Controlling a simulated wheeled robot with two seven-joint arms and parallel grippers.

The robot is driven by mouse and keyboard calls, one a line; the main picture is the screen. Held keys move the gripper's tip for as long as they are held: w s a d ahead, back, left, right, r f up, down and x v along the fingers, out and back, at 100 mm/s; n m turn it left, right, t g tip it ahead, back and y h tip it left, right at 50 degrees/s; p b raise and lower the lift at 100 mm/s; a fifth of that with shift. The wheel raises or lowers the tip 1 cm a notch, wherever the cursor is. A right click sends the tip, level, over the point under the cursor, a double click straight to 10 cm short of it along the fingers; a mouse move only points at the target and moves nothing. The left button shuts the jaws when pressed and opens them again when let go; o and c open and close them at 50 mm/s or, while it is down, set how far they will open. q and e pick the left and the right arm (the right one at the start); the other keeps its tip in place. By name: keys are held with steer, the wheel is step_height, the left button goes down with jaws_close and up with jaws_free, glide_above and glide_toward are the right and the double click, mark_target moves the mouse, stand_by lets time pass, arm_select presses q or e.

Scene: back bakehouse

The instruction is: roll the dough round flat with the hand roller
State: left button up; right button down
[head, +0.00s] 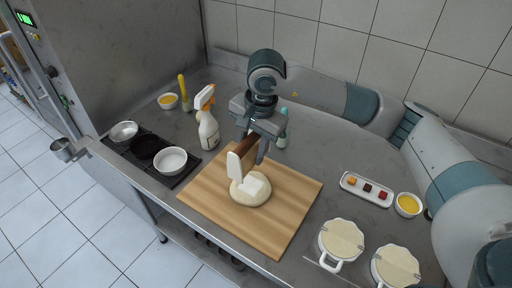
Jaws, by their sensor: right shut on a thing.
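The dough round (240,201) is a pale, thick disc on the wooden board (285,220). The hand roller has a brown handle (243,148) and a white frame and roller (256,186). Its white roller is over the dough and appears to touch its top. My right gripper (254,145) is above the board, pointing down, and shut on the roller's handle. The fingers partly cover the handle. My left gripper is not in view.
A white spray bottle (208,130) stands behind the board, and a teal-capped bottle (282,133) is behind my gripper. Left is a dark mat with bowls (171,160). Right are a small tray (353,193), a yellow-filled bowl (408,205) and two handled, dough-topped dishes (341,240).

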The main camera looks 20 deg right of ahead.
mark_target(253, 153)
steer(key=shift+f, duration=0.2)
steer(key=shift+f, duration=1.3)
